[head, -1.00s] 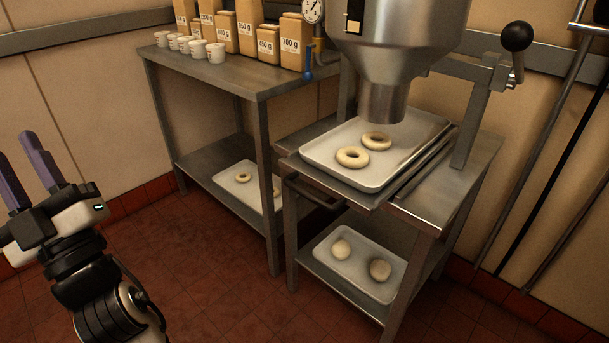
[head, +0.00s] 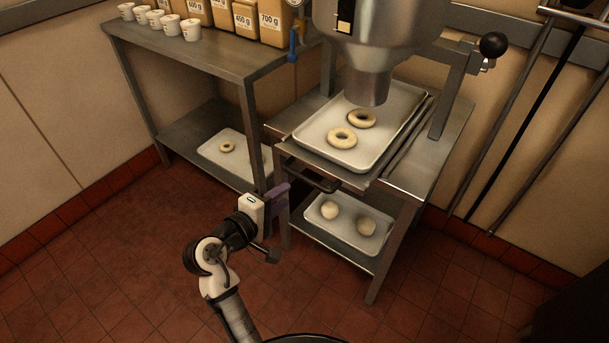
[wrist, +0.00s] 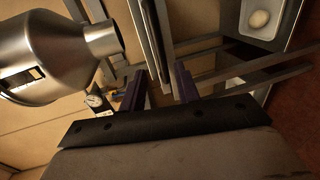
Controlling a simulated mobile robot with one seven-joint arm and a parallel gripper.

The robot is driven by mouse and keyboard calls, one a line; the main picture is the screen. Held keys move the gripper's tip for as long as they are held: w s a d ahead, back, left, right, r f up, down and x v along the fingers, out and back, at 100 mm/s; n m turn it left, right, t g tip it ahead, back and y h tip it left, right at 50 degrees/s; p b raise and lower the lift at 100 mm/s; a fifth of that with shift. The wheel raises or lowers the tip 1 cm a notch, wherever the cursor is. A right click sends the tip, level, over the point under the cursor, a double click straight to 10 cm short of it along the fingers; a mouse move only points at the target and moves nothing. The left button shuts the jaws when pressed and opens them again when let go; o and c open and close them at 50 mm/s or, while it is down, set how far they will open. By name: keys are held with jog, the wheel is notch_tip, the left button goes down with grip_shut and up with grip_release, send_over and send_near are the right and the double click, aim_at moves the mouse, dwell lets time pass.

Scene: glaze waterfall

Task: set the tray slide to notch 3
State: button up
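The tray slide (head: 387,182) is a metal carriage on top of the steel stand under the funnel. It bears a pale tray (head: 318,137) with two dough rings (head: 342,138). A dark bar handle (head: 312,180) sticks out at its front left. My gripper (head: 277,207) is just left of and below this handle, apart from it, with purple fingers. In the wrist view my gripper (wrist: 160,88) has its fingers spread with nothing held between them. Notch marks are too small to make out, so the slide's notch cannot be told.
The steel funnel (head: 368,50) hangs over the tray. A lower shelf holds a tray with dough balls (head: 328,209). A side table (head: 190,58) with cups and weighed bags stands left. A ball-ended lever (head: 493,45) is at right. The tiled floor (head: 110,240) is clear.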

aim_at(303, 180)
jog(key=p+x, duration=0.1)
jog(key=x, duration=0.9)
jog(key=shift+a, duration=0.1)
grip_shut()
